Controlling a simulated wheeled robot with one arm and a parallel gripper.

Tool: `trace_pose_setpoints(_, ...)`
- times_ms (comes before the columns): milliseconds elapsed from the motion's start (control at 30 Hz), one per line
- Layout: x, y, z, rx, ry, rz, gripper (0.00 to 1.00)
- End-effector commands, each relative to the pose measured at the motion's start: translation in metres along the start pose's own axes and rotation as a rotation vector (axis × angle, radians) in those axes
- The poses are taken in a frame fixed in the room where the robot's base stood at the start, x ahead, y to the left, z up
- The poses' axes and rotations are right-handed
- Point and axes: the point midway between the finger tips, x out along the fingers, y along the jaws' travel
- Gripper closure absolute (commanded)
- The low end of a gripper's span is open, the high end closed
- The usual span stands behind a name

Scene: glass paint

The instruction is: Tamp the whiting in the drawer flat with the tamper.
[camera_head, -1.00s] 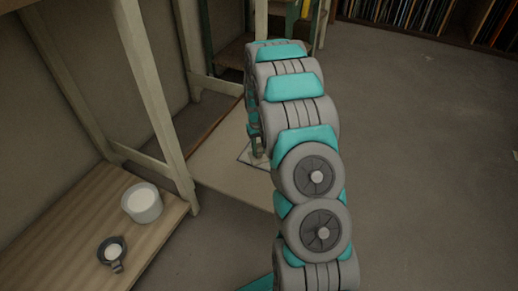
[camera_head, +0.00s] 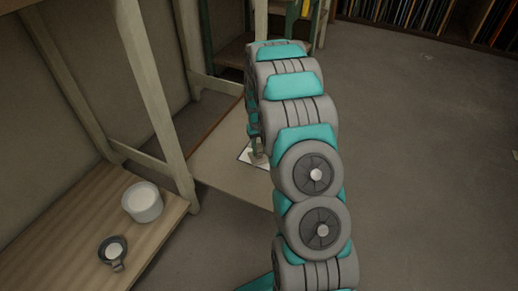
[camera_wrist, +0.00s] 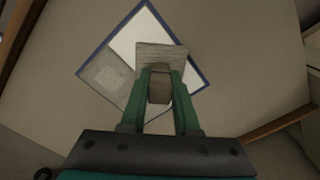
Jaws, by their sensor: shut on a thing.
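The drawer (camera_wrist: 101,47) is a shallow square tray with a thin dark blue rim. Smooth white whiting (camera_wrist: 137,33) shows in its upper part, and a rough greyish patch lies at its left corner. My gripper (camera_wrist: 161,73) is shut on the tamper (camera_wrist: 162,51), a grey-brown block with a flat plate, over the middle and right of the drawer. Whether the plate touches the whiting I cannot tell. In the head view the drawer (camera_head: 243,154) is mostly hidden behind my arm; only its left part shows.
The drawer lies on a pale low shelf or board (camera_head: 222,178). A wooden bench (camera_head: 60,235) at left holds a white tub (camera_head: 142,204) and a dark scoop or cup (camera_head: 113,252) with white powder. Wooden posts (camera_head: 152,100) stand close left of my arm. Open floor lies to the right.

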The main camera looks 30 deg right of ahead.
Motion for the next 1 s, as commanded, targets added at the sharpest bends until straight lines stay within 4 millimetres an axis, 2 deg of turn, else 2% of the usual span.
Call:
trace_pose_setpoints(267,0.000,0.000,0.000,0.000,-0.001,0.000,1.00)
trace_pose_setpoints(633,-0.022,0.000,0.000,0.000,0.000,0.000,1.00)
trace_pose_setpoints(1000,-0.022,0.000,0.000,0.000,0.000,0.000,1.00)
